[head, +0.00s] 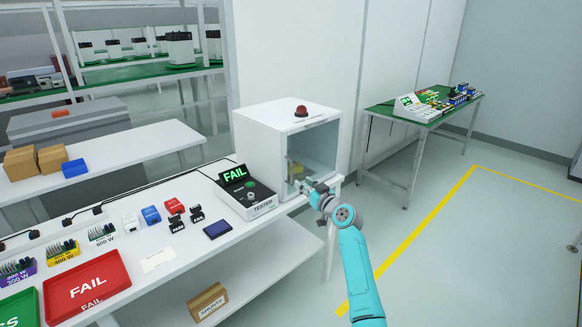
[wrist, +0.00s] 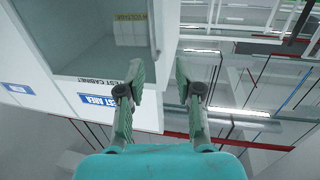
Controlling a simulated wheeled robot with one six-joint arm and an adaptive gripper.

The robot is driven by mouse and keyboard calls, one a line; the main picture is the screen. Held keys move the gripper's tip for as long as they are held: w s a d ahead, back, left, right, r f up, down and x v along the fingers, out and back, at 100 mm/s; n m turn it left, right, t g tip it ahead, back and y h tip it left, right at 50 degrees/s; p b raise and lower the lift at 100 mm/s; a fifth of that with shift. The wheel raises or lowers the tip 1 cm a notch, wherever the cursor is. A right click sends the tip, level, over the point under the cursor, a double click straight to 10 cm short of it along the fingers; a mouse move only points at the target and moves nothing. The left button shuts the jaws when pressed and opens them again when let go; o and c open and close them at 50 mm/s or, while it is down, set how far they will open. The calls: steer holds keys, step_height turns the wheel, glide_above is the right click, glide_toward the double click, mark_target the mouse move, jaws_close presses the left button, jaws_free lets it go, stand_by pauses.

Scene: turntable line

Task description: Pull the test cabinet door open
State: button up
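The test cabinet (head: 262,128) is a white box with a red dome light on top, on the white bench. Its glass door (head: 320,148) faces right and looks closed. In the wrist view the glass door (wrist: 100,38) fills the upper left, with a pale upright handle (wrist: 154,28) at its right edge. My gripper (head: 303,186) is at the lower part of the door. In the wrist view my gripper (wrist: 160,68) has its fingers spread, with nothing between the tips. The handle appears just beyond the tips; contact cannot be told.
A tester (head: 246,192) showing FAIL stands left of the cabinet. A red FAIL tray (head: 88,285) and several small parts lie farther left on the bench. A green-topped table (head: 415,112) stands at the back right. The floor right of my arm is clear, with a yellow line.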

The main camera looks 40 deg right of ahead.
steer(key=d+r, duration=0.1)
steer(key=r, duration=0.1)
glide_above(291, 181)
steer(key=shift+w+d, duration=0.15)
steer(key=shift+w, duration=0.05)
stand_by(0.4)
jaws_close()
steer(key=shift+f, duration=0.1)
